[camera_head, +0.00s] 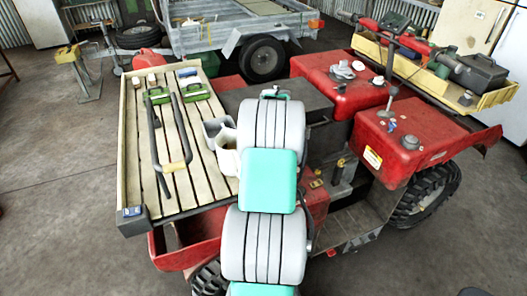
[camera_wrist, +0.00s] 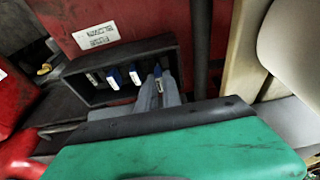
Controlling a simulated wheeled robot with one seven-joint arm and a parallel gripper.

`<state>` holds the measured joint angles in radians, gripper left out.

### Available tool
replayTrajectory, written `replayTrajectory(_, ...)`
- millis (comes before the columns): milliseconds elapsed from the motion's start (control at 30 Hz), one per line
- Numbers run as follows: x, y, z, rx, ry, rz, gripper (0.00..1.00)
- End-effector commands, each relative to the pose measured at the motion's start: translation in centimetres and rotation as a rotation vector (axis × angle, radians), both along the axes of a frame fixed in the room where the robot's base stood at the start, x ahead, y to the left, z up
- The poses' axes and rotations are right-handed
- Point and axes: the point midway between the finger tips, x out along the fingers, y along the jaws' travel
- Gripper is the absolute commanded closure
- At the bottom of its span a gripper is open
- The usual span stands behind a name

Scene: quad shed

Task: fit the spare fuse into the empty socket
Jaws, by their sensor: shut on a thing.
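A dark open fuse box (camera_wrist: 90,94) sits in a red panel in the wrist view. Several narrow slots show in it, with blue and white fuses (camera_wrist: 114,78) standing in a row toward its left and middle. My gripper (camera_wrist: 160,92) reaches into the right part of the box with its grey fingers shut. A small blue-topped piece, seemingly the spare fuse (camera_wrist: 158,74), stands between the fingertips. Its lower end and the socket under it are hidden, so I cannot tell whether it is seated. In the head view, my arm hides the gripper and fuse box.
A white printed label (camera_wrist: 96,36) is on the red panel above the box. Red bodywork (camera_head: 412,135) stands right of my arm.

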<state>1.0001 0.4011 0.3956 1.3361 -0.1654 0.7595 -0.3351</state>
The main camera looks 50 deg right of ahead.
Motion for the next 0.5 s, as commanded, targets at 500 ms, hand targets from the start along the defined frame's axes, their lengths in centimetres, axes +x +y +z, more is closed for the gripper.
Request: replayTrajectory(500,0.01,-0.01,-0.84,0.000,0.000,0.000,1.00)
